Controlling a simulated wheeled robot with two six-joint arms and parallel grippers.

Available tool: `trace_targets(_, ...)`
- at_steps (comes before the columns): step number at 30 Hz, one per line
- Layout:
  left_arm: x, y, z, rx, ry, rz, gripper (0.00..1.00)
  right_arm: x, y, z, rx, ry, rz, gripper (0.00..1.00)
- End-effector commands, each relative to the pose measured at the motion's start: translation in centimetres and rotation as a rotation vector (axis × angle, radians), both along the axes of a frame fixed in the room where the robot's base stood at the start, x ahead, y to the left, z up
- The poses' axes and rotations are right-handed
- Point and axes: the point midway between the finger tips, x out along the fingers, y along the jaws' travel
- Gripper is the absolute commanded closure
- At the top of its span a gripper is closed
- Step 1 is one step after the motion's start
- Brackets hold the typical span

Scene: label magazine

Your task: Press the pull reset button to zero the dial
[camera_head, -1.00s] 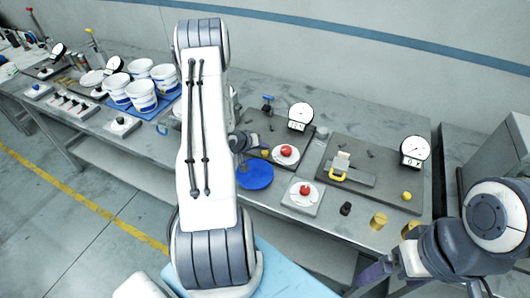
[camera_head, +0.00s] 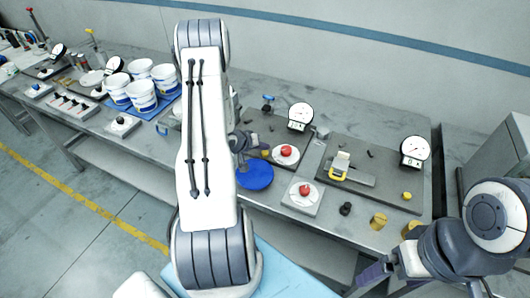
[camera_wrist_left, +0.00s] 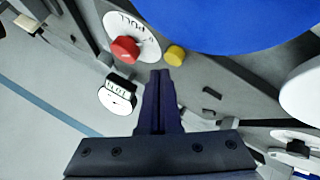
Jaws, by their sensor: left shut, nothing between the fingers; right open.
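The red button (camera_head: 286,151) sits on a white disc on the dark plate in the head view. The left wrist view shows a red button (camera_wrist_left: 125,50) on a white disc with PULL lettering. The round white dial (camera_head: 300,114) stands behind it, and a dial shows in the wrist view (camera_wrist_left: 117,95); its reading is too small to tell. My left gripper (camera_wrist_left: 160,75) is shut and empty, apart from the button in that picture; in the head view it (camera_head: 258,142) is partly hidden by my arm. My right gripper (camera_head: 380,272) is open and empty in front of the bench.
A second red button (camera_head: 305,190) on a grey block and a second dial (camera_head: 414,150) stand nearby. A yellow knob (camera_wrist_left: 175,55) is beside the button. A blue disc (camera_head: 255,176) lies at the bench front. White buckets (camera_head: 142,95) stand to the left.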

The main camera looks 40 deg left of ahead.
Motion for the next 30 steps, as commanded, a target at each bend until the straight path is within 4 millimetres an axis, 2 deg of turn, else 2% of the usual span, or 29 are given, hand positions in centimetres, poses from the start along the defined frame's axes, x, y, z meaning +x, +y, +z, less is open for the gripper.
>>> trace_targets(30, -0.01, -0.03, -1.00, 0.000, 0.000, 0.000, 1.00, 0.00, 0.00, -0.43, 0.000, 0.000, 0.000, 0.04)
